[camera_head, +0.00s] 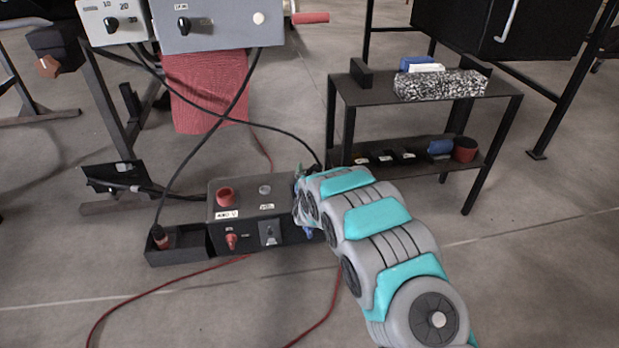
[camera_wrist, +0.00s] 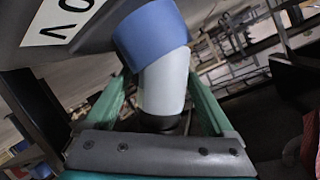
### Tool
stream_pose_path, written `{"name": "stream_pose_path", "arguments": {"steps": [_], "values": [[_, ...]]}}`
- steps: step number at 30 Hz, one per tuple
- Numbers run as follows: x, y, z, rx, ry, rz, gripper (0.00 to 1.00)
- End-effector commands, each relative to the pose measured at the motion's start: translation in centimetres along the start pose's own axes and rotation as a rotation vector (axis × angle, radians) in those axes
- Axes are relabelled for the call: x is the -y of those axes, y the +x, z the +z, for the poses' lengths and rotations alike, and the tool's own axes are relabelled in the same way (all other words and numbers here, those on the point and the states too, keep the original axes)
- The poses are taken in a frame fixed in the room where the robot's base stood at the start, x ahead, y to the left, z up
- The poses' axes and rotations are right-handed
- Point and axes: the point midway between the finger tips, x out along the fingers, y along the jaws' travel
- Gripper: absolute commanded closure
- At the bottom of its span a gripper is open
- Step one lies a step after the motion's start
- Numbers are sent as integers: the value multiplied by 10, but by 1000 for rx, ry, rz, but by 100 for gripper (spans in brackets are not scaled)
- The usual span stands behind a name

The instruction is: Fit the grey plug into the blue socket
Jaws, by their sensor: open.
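In the wrist view the grey plug (camera_wrist: 163,82) is a pale cylinder with a dark lower end. Its upper end meets the blue socket (camera_wrist: 148,32), a thick blue ring on a dark box face with a white label. The two look in line and touching; how deep the plug sits is hidden. My gripper (camera_wrist: 160,95) has its teal fingers open on either side of the plug, with a narrow gap on each side. In the head view my arm covers the gripper, and the plug cannot be made out.
The dark box (camera_head: 240,212) carries a red socket (camera_head: 226,196), a red knob and a switch. A black tray (camera_head: 180,250) with a red-collared plug stands to its left. Black cables hang from the grey unit (camera_head: 215,28) above. A small shelf (camera_head: 440,95) with loose items stands right.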

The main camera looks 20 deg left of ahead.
Motion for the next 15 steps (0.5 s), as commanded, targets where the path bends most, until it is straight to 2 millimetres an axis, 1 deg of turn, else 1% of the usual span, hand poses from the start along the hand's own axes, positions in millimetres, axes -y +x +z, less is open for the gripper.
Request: {"name": "stream_pose_path", "arguments": {"steps": [2,15], "values": [[0,0,0,0,0,0,12],[0,0,0,-1,1,-1,62]]}}
